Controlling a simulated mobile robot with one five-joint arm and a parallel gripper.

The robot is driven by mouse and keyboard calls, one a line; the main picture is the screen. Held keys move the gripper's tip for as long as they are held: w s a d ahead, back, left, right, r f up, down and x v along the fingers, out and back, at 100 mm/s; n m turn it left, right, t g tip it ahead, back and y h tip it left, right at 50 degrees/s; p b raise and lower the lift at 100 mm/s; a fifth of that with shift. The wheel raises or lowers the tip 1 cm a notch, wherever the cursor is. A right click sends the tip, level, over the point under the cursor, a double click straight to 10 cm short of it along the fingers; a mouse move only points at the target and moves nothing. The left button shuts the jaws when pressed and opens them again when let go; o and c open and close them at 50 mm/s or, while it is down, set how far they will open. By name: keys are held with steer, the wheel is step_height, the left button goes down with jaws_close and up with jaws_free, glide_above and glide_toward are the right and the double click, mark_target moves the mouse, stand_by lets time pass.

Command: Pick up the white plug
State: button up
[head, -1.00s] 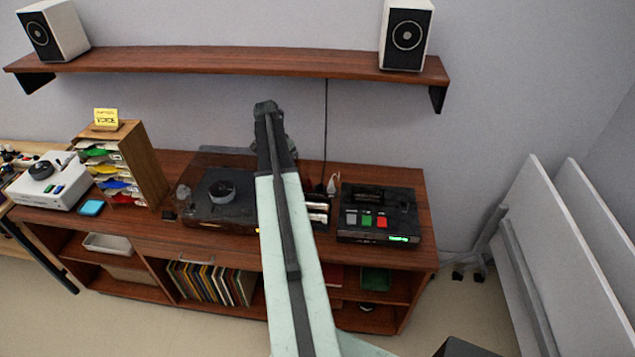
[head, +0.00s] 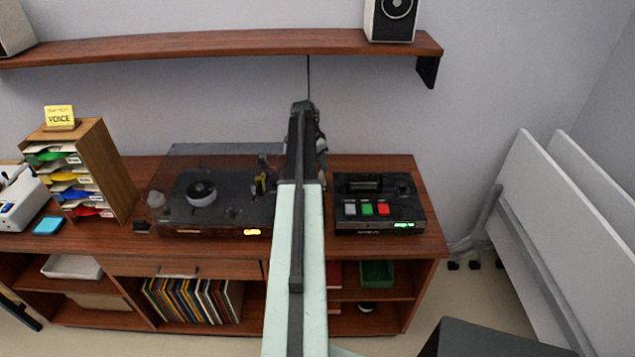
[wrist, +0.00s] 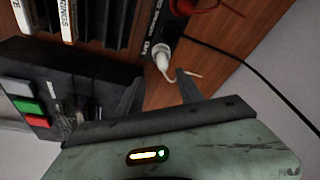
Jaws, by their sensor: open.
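The white plug (wrist: 162,58) is in the upper middle of the wrist view. It sits at the end of a black power strip (wrist: 157,28), with a thin pale cord curling from it to the right. My gripper (wrist: 159,77) is open, its two dark fingers pointing toward the plug. The plug appears just beyond the fingertips, roughly between them, and nothing is held. I cannot tell the exact gap. In the head view my arm hides the plug and strip.
A black device (head: 378,205) with grey, green and red buttons stands right of my arm. A turntable (head: 215,200) is left. Upright cases (wrist: 70,15) and a red cable (wrist: 205,8) are near the strip. A black cable (wrist: 240,62) runs right. A shelf (head: 200,46) hangs above.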

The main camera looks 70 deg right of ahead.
mark_target(321, 173)
steer(key=shift+w+d+f+b, duration=0.1)
steer(key=shift+f+b, duration=0.4)
steer(key=shift+f, duration=0.2)
steer(key=shift+w+d+f+b, duration=0.1)
steer(key=shift+f+b, duration=0.35)
steer(key=shift+f, duration=0.25)
steer(key=b+x, duration=0.4)
steer(key=shift+d+f, duration=0.15)
steer(key=shift+f, duration=0.1)
steer(key=shift+r, duration=0.25)
jaws_close()
